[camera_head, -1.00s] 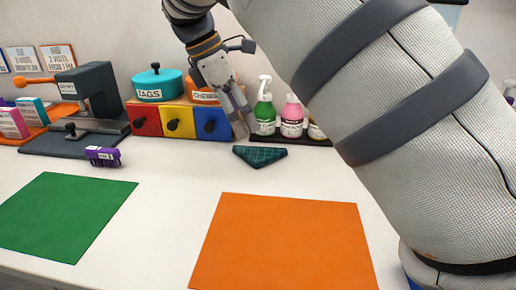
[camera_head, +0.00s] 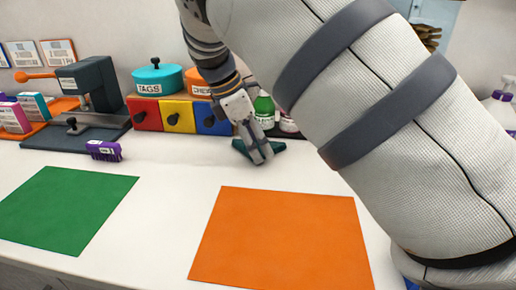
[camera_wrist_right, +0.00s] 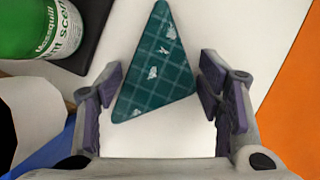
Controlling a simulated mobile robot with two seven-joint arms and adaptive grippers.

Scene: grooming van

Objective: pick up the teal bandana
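The teal bandana (camera_wrist_right: 150,75) is a folded triangle with a plaid pattern and pale marks, lying on the white counter. In the head view the bandana (camera_head: 277,147) is partly hidden behind my right gripper (camera_head: 262,158). In the right wrist view my right gripper (camera_wrist_right: 160,105) is open, with one finger on each side of the bandana's wide part. The fingers look apart from the cloth or only just beside it; I cannot tell whether they touch. My left gripper is not in view.
An orange mat (camera_head: 280,240) and a green mat (camera_head: 65,210) lie in front on the white counter (camera_head: 165,200). A green bottle (camera_wrist_right: 40,28) stands close to the bandana. Red, yellow and blue drawers (camera_head: 178,116) stand behind. A purple brush (camera_head: 104,150) lies at left.

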